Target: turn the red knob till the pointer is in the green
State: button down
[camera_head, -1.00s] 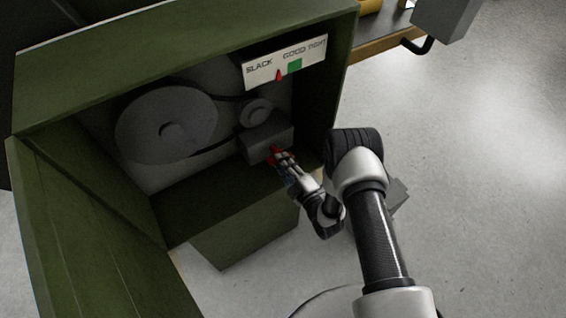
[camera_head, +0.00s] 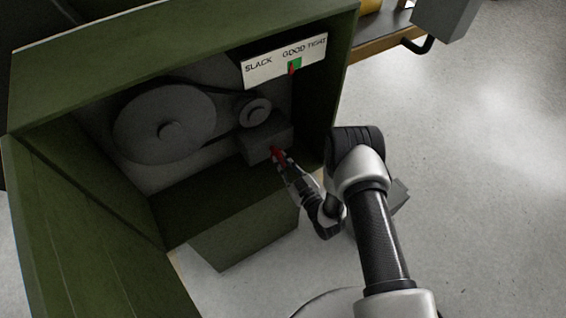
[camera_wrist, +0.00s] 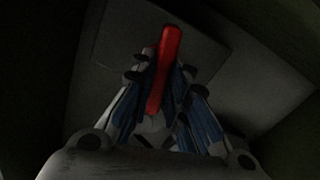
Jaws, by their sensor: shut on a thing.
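The red knob (camera_head: 277,154) sits on the front of a grey block (camera_head: 266,137) inside the green cabinet. My gripper (camera_head: 283,162) is shut on the knob. In the wrist view the knob (camera_wrist: 164,62) is a long red bar between my fingers (camera_wrist: 160,85), upright in the picture. The white gauge plate (camera_head: 262,70) reads SLACK, GOOD, TIGHT from left to right. The red pointer (camera_head: 291,70) overlaps the left part of the green patch (camera_head: 296,64) under GOOD.
A large grey pulley (camera_head: 140,125) and a small one (camera_head: 255,111) with a dark belt are left of and above the block. The green cabinet walls (camera_head: 342,75) surround my gripper. The open door (camera_head: 90,235) is at left. Grey floor lies clear at right.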

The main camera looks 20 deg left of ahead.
jog(key=shift+m, duration=1.7)
jog(key=c, duration=1.6)
grip_release()
jog(key=shift+o, duration=0.2)
jog(key=v, duration=1.2)
